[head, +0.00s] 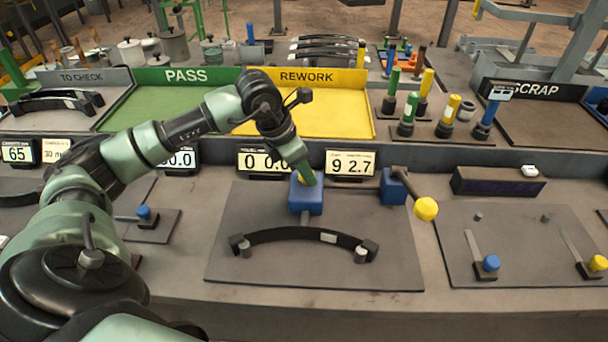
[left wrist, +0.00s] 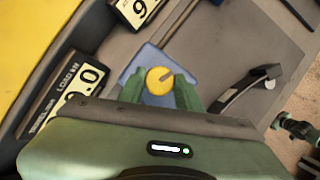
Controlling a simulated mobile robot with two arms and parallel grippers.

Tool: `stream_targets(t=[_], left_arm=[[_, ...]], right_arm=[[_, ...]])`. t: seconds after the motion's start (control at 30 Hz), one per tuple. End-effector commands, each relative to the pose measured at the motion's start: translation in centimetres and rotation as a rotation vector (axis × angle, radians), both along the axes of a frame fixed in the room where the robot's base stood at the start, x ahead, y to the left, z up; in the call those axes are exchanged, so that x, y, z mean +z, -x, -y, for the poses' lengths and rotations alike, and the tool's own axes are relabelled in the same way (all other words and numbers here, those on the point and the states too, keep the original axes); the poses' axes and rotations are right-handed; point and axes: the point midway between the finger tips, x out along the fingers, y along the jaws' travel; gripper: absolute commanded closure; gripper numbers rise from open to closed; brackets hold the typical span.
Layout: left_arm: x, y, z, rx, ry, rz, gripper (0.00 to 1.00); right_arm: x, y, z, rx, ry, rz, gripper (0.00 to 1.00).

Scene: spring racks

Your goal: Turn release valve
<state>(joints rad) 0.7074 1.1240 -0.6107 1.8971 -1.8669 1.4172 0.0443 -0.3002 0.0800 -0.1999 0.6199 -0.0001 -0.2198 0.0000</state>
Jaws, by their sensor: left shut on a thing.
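A round yellow valve knob (left wrist: 159,80) with a dark slot mark sits on top of a blue block (head: 305,198) behind the spring fixture. In the left wrist view the block shows beneath the knob (left wrist: 130,62). My left gripper (head: 306,177) points down at the block from above. Its two green fingers (left wrist: 160,90) stand on either side of the knob and are shut on it. The head view mostly hides the knob behind the fingers. My right gripper is not in clear view.
A black leaf spring (head: 305,235) lies on the plate in front of the block. A lever with a yellow ball (head: 426,208) juts out to the right. Displays reading 00.0 (head: 264,161) and 92.7 (head: 350,163) stand behind. Green PASS (head: 150,110) and yellow REWORK (head: 325,115) trays lie beyond.

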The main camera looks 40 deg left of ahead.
Motion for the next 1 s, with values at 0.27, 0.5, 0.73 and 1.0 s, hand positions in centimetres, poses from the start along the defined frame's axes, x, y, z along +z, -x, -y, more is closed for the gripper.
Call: stream_targets(t=[0.27, 0.5, 0.73, 1.0], left_arm=[[-0.1, 0.0, 0.1, 0.186, 0.000, 0.002, 1.00], [0.0, 0.0, 0.1, 0.276, 0.000, 0.001, 1.00], [0.1, 0.0, 0.1, 0.304, 0.000, 0.001, 1.00], [0.1, 0.0, 0.1, 0.308, 0.001, 0.001, 1.00]], right_arm=[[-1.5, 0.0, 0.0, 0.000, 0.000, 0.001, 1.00], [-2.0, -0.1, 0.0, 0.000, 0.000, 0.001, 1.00], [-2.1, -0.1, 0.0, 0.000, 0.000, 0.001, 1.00], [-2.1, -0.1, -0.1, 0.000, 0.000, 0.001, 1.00]])
